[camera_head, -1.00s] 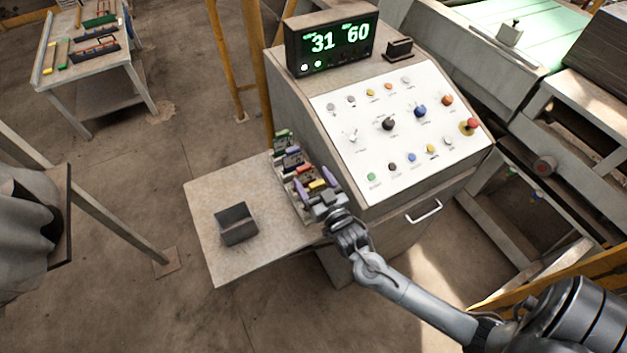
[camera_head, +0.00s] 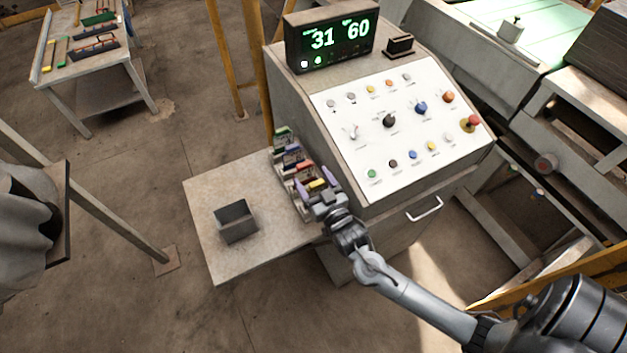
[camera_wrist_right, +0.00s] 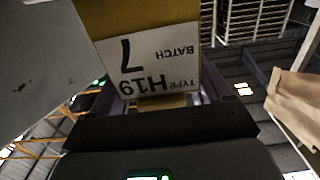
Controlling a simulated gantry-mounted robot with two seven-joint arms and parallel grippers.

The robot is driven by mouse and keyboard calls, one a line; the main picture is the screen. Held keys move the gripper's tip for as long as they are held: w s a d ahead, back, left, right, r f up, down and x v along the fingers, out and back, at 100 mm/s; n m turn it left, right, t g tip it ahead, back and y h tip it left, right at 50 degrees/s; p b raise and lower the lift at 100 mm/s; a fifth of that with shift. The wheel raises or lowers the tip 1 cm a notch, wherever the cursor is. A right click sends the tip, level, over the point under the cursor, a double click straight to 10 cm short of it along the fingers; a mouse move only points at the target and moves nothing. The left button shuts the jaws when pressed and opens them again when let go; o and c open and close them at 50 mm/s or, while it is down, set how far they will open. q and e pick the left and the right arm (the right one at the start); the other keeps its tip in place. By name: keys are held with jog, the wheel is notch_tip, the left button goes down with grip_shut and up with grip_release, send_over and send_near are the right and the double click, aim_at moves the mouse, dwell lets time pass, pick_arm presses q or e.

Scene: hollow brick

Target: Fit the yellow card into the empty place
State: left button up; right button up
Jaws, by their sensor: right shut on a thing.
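My right gripper (camera_head: 312,181) is shut on the yellow card (camera_head: 317,184), with a purple finger on each side. It is at the near end of the card rack (camera_head: 297,203), beside the control console. In the right wrist view the yellow card (camera_wrist_right: 140,18) fills the upper middle. Its white label reads "TYPE H19" and "BATCH 7", upside down. Several other cards with green, purple and red tops stand farther along the rack. The gripper hides the near part of the rack, so I cannot tell the empty place or whether the card is seated. My left gripper is not in view.
The rack stands on a side shelf (camera_head: 205,195) with an open grey box (camera_head: 236,222) to its left. The sloped console panel (camera_head: 395,150) with knobs and buttons rises close to the right of the gripper. A display (camera_head: 333,38) shows 31 and 60.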

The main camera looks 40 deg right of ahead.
jog(key=o, duration=1)
jog(key=shift+b+v, duration=0.55)
jog(key=shift+v, duration=4.9)
